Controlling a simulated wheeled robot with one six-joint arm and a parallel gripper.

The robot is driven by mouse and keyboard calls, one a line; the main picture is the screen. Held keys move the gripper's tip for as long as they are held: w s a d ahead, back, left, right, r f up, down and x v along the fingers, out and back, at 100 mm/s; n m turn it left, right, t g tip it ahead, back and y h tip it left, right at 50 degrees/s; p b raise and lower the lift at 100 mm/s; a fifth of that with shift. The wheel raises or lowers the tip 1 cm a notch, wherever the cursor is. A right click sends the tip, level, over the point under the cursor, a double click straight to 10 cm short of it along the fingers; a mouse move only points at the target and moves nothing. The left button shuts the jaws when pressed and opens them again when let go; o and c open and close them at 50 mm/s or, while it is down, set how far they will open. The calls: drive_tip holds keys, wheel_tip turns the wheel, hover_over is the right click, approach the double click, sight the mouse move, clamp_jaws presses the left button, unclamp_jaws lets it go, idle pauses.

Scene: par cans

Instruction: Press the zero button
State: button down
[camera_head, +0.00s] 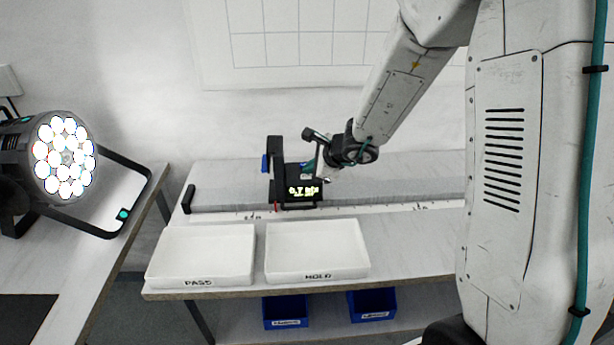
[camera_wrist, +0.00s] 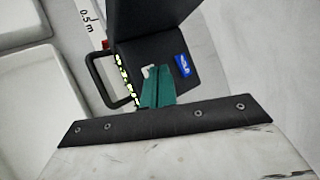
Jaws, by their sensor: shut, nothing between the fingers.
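A black measuring device with a lit yellow-green display (camera_head: 303,191) sits on the long grey bench rail. In the wrist view its display (camera_wrist: 125,80) shows edge-on, left of my fingers. A small blue patch with pale lettering (camera_wrist: 183,65) is on the device's dark surface; I cannot tell if it is the zero button. My gripper (camera_head: 320,168) is over the right part of the device, pointing down. Its teal fingers (camera_wrist: 156,88) are together and empty, close to the dark surface beside a small white mark. I cannot tell whether they touch; they may hide part of the surface.
White trays marked PASS (camera_head: 200,282) and HOLD (camera_head: 318,275) stand in front of the device. A black end handle (camera_head: 188,199) is at the rail's left. Blue bins (camera_head: 285,312) sit below. A lit par can (camera_head: 64,157) is on the left table. The rail beside the device looks clear.

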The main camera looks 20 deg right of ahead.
sight(310, 177)
drive_tip(key=shift+f, duration=0.35)
idle(0.6)
drive_tip(key=shift+r, duration=0.8)
drive_tip(key=shift+r, duration=0.1)
drive_tip(key=shift+r, duration=2.4)
drive_tip(key=shift+a, duration=0.1)
